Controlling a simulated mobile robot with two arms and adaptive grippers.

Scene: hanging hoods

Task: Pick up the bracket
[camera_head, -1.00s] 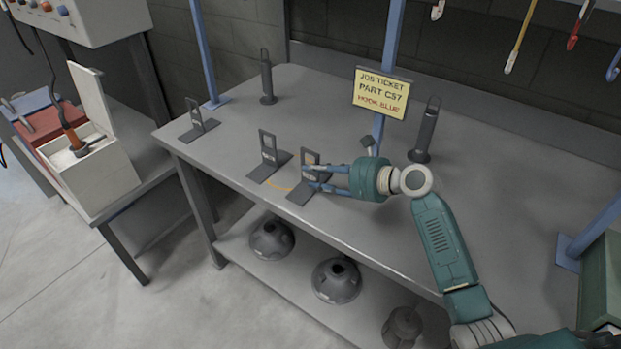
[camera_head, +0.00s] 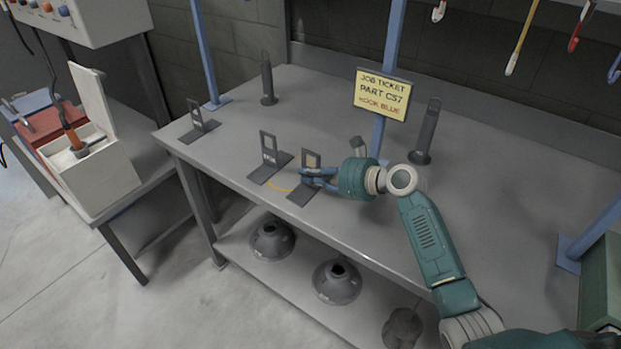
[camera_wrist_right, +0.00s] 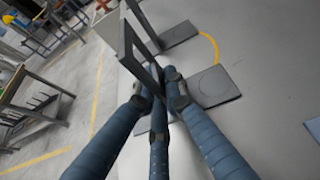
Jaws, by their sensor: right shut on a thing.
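A grey bracket (camera_head: 298,194) with a flat base and an upright plate with a window stands near the front edge of the workbench (camera_head: 225,150). My right gripper (camera_head: 306,175) is shut on its upright plate. In the right wrist view, the blue fingers (camera_wrist_right: 160,85) close around the plate's lower part, and the bracket's upright frame (camera_wrist_right: 126,42) and base (camera_wrist_right: 215,86) show. The base appears to rest on the bench. A second, similar bracket (camera_head: 265,172) stands just left of it, and a third (camera_head: 198,133) is farther left. My left gripper is not in view.
A job ticket sign (camera_head: 382,95) reads "PART CS7, HOOK BLUE" on a blue post. Slotted dark stands rise behind, one at back left (camera_head: 268,85) and one at right (camera_head: 427,130). Coloured hooks (camera_head: 577,30) hang at upper right. Dark hoods (camera_head: 337,281) sit on the lower shelf.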

